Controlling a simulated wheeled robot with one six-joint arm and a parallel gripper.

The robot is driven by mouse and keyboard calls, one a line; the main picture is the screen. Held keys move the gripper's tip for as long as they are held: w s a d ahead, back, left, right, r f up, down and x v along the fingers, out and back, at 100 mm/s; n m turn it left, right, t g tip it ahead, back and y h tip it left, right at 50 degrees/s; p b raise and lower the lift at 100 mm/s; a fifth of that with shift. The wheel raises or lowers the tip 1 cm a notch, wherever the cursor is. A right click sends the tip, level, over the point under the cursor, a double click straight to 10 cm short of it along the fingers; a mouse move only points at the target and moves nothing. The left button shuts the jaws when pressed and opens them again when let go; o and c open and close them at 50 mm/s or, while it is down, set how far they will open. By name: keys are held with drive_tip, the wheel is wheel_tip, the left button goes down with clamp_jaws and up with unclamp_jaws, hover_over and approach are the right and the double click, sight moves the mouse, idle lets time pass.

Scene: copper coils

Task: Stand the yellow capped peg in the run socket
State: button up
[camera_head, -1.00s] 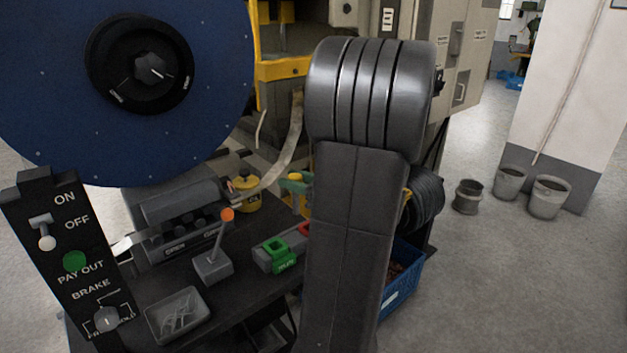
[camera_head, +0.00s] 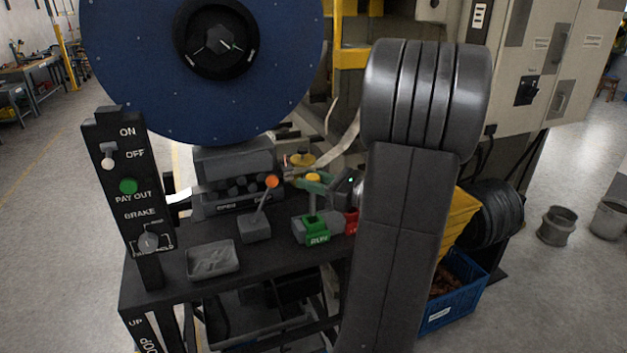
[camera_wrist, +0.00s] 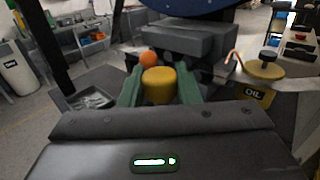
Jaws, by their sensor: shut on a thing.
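The yellow capped peg (camera_wrist: 158,86) is held between the two green fingers of my gripper (camera_wrist: 160,90) in the wrist view. In the head view its yellow cap (camera_head: 313,177) shows at my gripper (camera_head: 318,184), above and behind the green run socket (camera_head: 317,230) in the picture. The run socket is a square green block marked RUN at the front of the black bench. The peg's lower end is not clear, and I see no contact with the socket. In the wrist view the socket is hidden behind my gripper.
A red socket (camera_head: 351,221) sits right of the green one, partly behind my arm. An orange-knobbed lever (camera_head: 262,208) and a grey tray (camera_head: 213,260) stand left. A yellow oil can (camera_head: 300,161) is behind. The blue reel (camera_head: 135,65) overhangs the bench.

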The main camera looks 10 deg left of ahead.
drive_tip(key=shift+f+b, duration=1.15)
drive_tip(key=shift+f, duration=1.15)
drive_tip(key=o, duration=1.1)
drive_tip(key=shift+c, duration=0.2)
drive_tip(key=b+v, duration=0.1)
drive_tip(key=v, duration=1.2)
drive_tip(key=shift+d, duration=0.4)
drive_tip(key=shift+s, duration=0.1)
